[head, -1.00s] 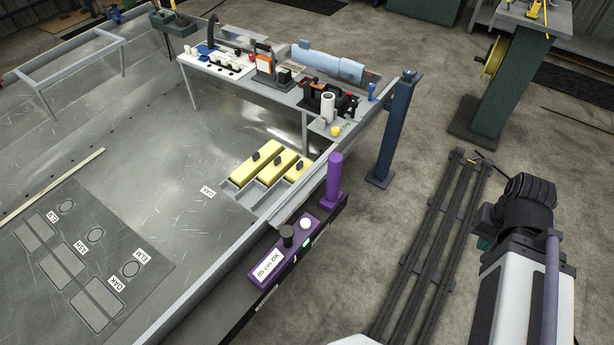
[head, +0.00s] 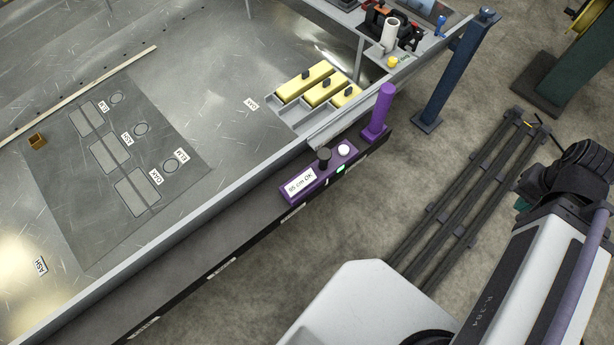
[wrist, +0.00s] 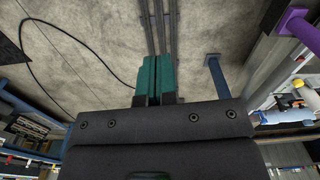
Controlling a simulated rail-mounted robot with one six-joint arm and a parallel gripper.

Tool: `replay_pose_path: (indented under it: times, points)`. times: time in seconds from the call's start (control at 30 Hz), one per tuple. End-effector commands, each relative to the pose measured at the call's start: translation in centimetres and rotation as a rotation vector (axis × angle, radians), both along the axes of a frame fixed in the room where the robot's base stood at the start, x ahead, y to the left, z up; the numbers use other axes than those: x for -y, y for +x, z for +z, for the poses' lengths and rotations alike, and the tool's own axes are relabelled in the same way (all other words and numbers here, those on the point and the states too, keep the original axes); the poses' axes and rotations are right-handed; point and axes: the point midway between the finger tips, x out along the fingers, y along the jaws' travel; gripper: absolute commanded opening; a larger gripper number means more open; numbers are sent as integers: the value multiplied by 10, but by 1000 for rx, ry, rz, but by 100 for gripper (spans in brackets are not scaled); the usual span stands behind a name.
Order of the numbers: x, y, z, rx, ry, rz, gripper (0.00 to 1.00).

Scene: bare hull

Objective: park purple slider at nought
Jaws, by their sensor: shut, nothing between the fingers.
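The purple slider (head: 308,188) sits on the dark rail (head: 250,225) along the near side of the metal-floored bay. It carries a label reading "95 cm OK", a black knob (head: 324,157), a white round button (head: 344,150) and a small green light. It stands near the rail's far end, beside an upright purple post (head: 378,112). My gripper shows in the wrist view as two teal fingers (wrist: 154,78) pressed together with nothing between them. It is apart from the slider, over the concrete floor. In the head view the fingers are mostly hidden behind my arm.
A blue post (head: 448,75) stands beyond the rail's far end. Yellow blocks (head: 303,80) with dark handles lie in a grey tray inside the bay. A dark mat (head: 165,205) bears label cards. Dark floor tracks (head: 470,195) run right of the rail.

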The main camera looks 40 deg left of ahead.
Motion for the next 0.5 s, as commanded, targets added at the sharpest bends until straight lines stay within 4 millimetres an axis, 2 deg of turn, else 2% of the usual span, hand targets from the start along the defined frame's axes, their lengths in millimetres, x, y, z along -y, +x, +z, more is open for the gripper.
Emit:
replay_pose_path:
  times: [0.37,0.47,0.5]
  points:
    - [0,0,0,0,0,0,0]
    - [-2,0,-2,0,0,6,7]
    - [-9,0,-7,0,0,21,11]
